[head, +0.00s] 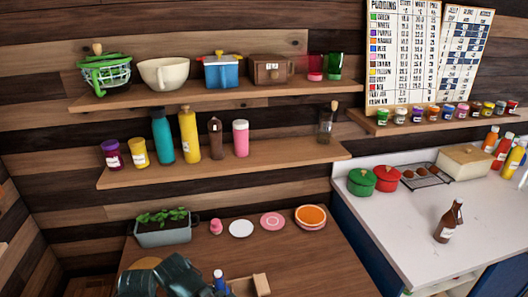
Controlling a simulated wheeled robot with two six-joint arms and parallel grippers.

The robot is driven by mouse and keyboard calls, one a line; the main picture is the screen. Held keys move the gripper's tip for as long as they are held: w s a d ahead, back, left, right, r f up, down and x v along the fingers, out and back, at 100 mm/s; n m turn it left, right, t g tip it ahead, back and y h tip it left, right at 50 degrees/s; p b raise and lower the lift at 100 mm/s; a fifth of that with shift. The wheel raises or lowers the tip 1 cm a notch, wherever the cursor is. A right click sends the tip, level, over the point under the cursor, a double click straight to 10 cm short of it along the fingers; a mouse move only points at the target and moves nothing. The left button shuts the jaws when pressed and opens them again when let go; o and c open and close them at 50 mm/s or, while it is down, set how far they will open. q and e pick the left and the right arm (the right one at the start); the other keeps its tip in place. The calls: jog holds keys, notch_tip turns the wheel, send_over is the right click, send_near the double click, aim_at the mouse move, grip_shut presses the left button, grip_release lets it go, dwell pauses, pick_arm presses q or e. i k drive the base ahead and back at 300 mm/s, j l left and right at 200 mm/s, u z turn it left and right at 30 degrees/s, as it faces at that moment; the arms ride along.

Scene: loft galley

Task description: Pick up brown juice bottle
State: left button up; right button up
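Two brown bottles show in the head view. A brown bottle with a handle and a white label (449,222) stands upright on the white counter at right. A slim dark brown bottle (215,140) stands on the lower wall shelf, between a yellow bottle (188,136) and a pink one (240,139). I cannot tell from their labels which holds juice. No gripper fingers show at either bottle. A dark rounded shape at the bottom edge looks like part of my arm; no fingertips can be made out on it.
The white counter (400,225) has free room around its bottle. Green (361,182) and red (387,179) pots, a rack (425,177) and sauce bottles stand farther back. The wooden table (310,265) holds a planter (165,231), plates and a wooden block near the bottom edge.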

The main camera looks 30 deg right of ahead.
aim_at(447, 226)
jog(key=z, duration=2.45)
jog(key=u, duration=0.35)
jog(key=i+l+u, duration=0.15)
jog(key=u, duration=0.2)
jog(key=l+u, duration=0.35)
jog(key=i+l+u, duration=0.15)
jog(key=u, duration=0.2)
jog(key=l+u, duration=0.45)
jog(key=l, duration=2.25)
jog(key=i, duration=0.05)
